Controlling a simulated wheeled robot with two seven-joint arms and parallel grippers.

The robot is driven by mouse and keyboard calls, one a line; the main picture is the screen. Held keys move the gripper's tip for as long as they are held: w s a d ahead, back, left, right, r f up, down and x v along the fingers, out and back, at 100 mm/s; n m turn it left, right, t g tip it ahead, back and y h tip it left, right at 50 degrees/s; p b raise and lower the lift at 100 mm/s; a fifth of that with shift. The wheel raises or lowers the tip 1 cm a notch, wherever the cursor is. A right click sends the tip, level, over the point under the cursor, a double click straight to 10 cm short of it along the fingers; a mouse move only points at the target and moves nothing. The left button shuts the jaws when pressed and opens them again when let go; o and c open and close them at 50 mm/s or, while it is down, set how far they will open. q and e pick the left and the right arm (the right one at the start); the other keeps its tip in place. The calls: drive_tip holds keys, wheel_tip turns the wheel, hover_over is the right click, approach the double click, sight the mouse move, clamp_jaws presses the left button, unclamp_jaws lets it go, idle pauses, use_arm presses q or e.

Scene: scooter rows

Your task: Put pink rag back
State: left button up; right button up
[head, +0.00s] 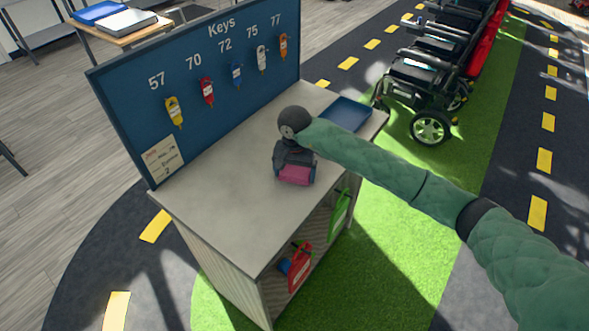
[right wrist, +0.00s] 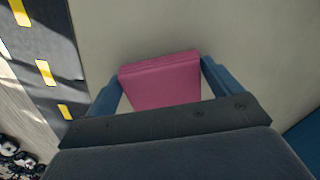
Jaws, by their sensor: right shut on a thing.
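The pink rag (head: 296,175) is a folded block at the tip of my right gripper (head: 296,178), over the grey top of the key cabinet (head: 220,180). In the right wrist view the pink rag (right wrist: 162,82) sits between the two blue fingers of my right gripper (right wrist: 160,85), which are shut on it. The cabinet top lies beneath it. I cannot tell whether the rag touches the top. My left gripper is not in view.
A blue tray (head: 347,114) lies at the cabinet top's far right corner. A blue key board (head: 205,85) with several hanging keys stands along the back edge. Red (head: 300,268) and green (head: 340,213) items are on the shelves below. Scooters (head: 430,80) stand beyond.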

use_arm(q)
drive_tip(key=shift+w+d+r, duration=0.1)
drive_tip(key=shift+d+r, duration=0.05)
use_arm(e)
drive_tip(key=shift+f, duration=0.15)
drive_tip(key=o, duration=0.7)
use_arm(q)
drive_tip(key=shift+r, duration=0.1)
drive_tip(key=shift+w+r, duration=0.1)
use_arm(e)
drive_tip(key=shift+r, duration=0.2)
